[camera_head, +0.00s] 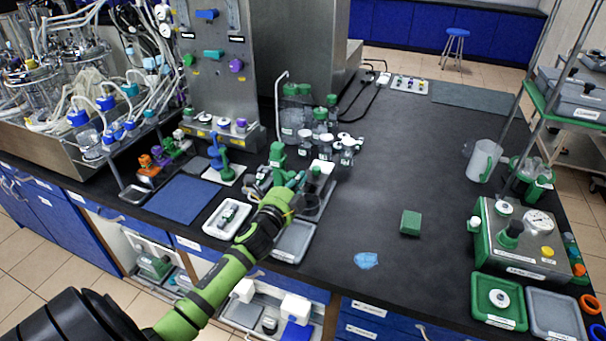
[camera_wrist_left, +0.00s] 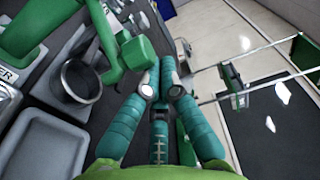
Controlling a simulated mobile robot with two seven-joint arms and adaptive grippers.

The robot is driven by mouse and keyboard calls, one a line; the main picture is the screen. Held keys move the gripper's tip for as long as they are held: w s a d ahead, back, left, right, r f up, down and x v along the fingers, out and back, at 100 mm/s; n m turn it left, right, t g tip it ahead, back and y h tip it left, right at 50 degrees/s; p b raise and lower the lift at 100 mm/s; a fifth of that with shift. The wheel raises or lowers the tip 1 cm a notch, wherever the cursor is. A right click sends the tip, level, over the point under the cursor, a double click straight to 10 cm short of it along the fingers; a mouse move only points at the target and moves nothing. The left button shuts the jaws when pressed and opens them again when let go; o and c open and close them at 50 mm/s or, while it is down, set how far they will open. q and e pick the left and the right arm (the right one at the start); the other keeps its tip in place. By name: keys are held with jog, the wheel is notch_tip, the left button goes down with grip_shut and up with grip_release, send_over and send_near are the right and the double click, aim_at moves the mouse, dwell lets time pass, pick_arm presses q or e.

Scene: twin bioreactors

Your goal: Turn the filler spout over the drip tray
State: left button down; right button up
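The green filler (camera_head: 277,158) stands left of centre on the black bench. In the left wrist view, its green spout (camera_wrist_left: 112,48) ends in a green block (camera_wrist_left: 138,52) just beyond my fingertips. A dark metal cup (camera_wrist_left: 80,80) stands beside the spout. A dark tray (camera_head: 318,207) lies by the filler, partly hidden by my gripper; I cannot tell whether it is the drip tray. My left gripper (camera_head: 296,182) has its teal fingers (camera_wrist_left: 162,84) drawn together, with nothing visible between them. The fingertips are close to the spout block; contact is unclear. My right gripper is not in view.
A grey tray (camera_head: 293,242) and a white tray (camera_head: 227,219) lie near the front edge. Several green-capped bottles (camera_head: 320,125) stand behind the filler. A green block (camera_head: 411,223) and a blue patch (camera_head: 366,261) lie on the mostly clear bench to the right.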

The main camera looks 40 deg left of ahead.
pick_arm(q)
jog(key=s+a+m+h+b, duration=0.1)
jog(key=m+h, duration=0.1)
jog(key=h, duration=0.2)
jog(key=s+a+m+g+h+b, duration=0.1)
jog(key=s+a+m+h+b, duration=0.1)
jog(key=m+h, duration=0.1)
jog(key=s+a+m+g+h+b, duration=0.1)
jog(key=m+h, duration=0.1)
jog(key=h, duration=0.3)
jog(key=shift+s+a+f+m+b, duration=0.2)
jog(key=shift+s+a+m+b, duration=0.1)
jog(key=shift+s+m, duration=0.1)
jog(key=shift+s+a, duration=0.1)
jog(key=shift+s, duration=0.15)
jog(key=shift+s+a+r+b, duration=0.1)
jog(key=shift+s+a+b, duration=0.15)
jog(key=shift+a, duration=0.25)
jog(key=shift+s+a+r+b, duration=0.1)
jog(key=shift+a+b, duration=0.25)
jog(key=shift+a, duration=0.1)
jog(key=shift+a, duration=0.1)
